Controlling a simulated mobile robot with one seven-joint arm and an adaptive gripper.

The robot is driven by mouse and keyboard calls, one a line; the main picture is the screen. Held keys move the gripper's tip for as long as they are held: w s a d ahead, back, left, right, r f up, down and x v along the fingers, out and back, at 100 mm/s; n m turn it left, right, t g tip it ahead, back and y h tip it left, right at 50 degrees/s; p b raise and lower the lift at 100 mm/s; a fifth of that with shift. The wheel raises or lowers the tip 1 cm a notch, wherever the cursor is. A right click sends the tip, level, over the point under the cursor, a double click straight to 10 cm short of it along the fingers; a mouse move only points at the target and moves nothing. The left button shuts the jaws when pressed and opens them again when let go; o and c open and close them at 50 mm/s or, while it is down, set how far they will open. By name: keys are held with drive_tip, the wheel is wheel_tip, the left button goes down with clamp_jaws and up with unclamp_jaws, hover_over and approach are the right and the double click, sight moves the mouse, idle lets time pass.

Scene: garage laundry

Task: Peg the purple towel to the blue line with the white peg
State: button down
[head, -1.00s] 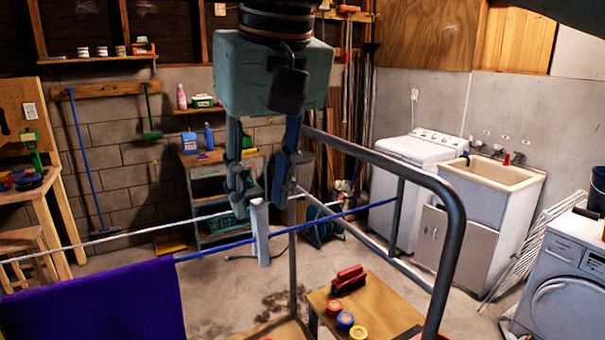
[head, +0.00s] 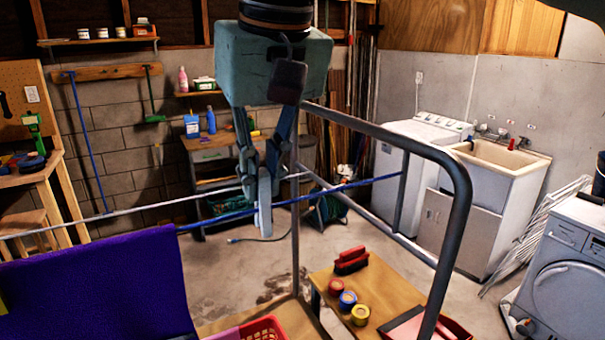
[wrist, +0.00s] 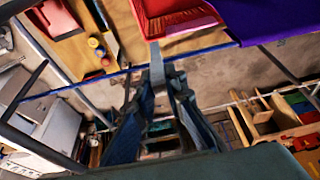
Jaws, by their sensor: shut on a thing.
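The purple towel (head: 100,285) hangs over the blue line (head: 340,188) at the lower left of the head view. It also shows at the upper right of the wrist view (wrist: 268,20). The white peg (head: 265,215) is upright in my gripper (head: 262,185), which is shut on its upper part and points down. In the wrist view the peg (wrist: 156,65) sticks out between the fingertips. The peg overlaps the blue line to the right of the towel, with bare line between them. I cannot tell whether its jaws are around the line.
A white line (head: 120,213) runs behind the blue one. A grey metal frame (head: 455,190) rises at the right. Below are a wooden table (head: 390,290) with coloured tubs and red brushes, and a red basket (head: 265,328). A washer and sink stand farther back.

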drive_tip(key=shift+r+p, duration=1.5)
drive_tip(key=shift+r, duration=1.25)
drive_tip(key=shift+r, duration=0.1)
